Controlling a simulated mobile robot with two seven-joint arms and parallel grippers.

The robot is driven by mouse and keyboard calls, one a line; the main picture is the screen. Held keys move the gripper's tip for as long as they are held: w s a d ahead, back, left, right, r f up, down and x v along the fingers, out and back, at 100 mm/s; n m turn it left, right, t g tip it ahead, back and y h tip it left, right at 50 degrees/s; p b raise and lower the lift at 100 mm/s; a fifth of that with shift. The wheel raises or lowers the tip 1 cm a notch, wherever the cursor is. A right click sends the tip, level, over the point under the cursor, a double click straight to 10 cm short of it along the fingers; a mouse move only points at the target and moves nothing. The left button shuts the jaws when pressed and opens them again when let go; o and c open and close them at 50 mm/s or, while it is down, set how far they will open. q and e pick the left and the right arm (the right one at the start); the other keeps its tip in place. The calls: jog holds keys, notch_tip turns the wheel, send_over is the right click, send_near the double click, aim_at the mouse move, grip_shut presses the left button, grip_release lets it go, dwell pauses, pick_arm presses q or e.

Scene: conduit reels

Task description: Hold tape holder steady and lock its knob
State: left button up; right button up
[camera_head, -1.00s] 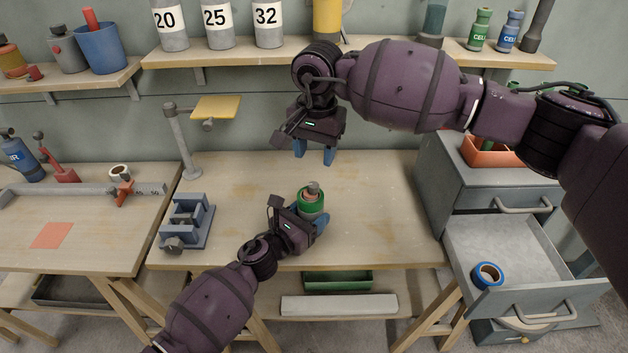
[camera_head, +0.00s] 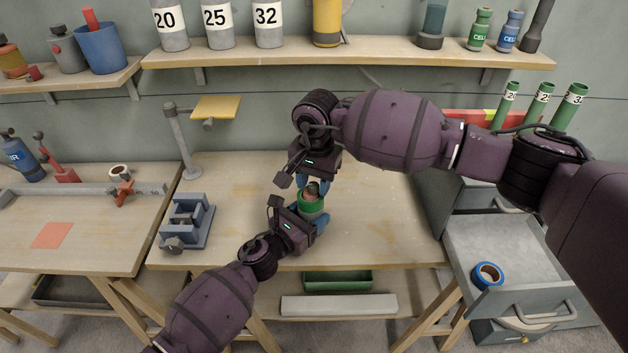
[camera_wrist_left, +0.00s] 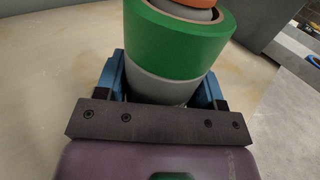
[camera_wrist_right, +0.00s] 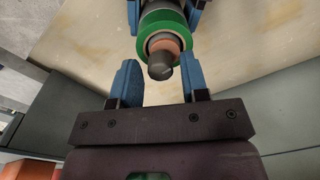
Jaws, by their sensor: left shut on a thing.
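The tape holder has a grey base (camera_wrist_left: 163,88) and carries a green tape roll (camera_head: 312,202) on the middle workbench. My left gripper (camera_head: 312,226) is shut on the grey base below the roll, with one blue finger on each side; this shows in the left wrist view (camera_wrist_left: 165,85). The holder's dark knob (camera_wrist_right: 160,66) sits on top, above an orange collar (camera_wrist_right: 167,45). My right gripper (camera_wrist_right: 160,80) is open, its fingers apart near the knob. In the head view, the right gripper (camera_head: 312,186) partly hides the knob.
A grey clamp block (camera_head: 187,222) and a stand with a yellow plate (camera_head: 215,108) are on the bench's left side. An open drawer (camera_head: 520,245) at right holds a blue tape roll (camera_head: 488,275). The bench right of the holder is clear.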

grip_shut()
